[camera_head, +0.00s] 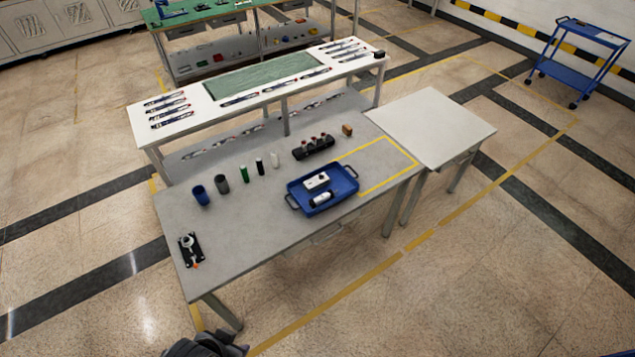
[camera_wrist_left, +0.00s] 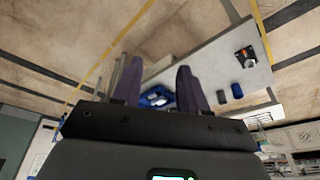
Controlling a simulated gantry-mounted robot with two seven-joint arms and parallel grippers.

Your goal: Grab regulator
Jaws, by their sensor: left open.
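A small device (camera_head: 190,249) with a black base, a round silver part and an orange tip stands near the left end of the grey table (camera_head: 240,232). It looks most like the regulator, but it is too small to be sure. It also shows in the left wrist view (camera_wrist_left: 246,57), at the upper right. My left gripper (camera_wrist_left: 154,66) is open, its two dark fingers apart with nothing between them. It is well away from the device. A dark part of my left arm shows at the bottom edge of the head view. My right gripper does not show.
A blue tray (camera_head: 345,190) holds a white box (camera_head: 316,181) and a white cylinder (camera_head: 322,198). A blue cup (camera_head: 201,195), a grey cup (camera_head: 222,184) and slim bottles stand along the back edge. A black rack (camera_head: 314,147) stands behind the tray.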

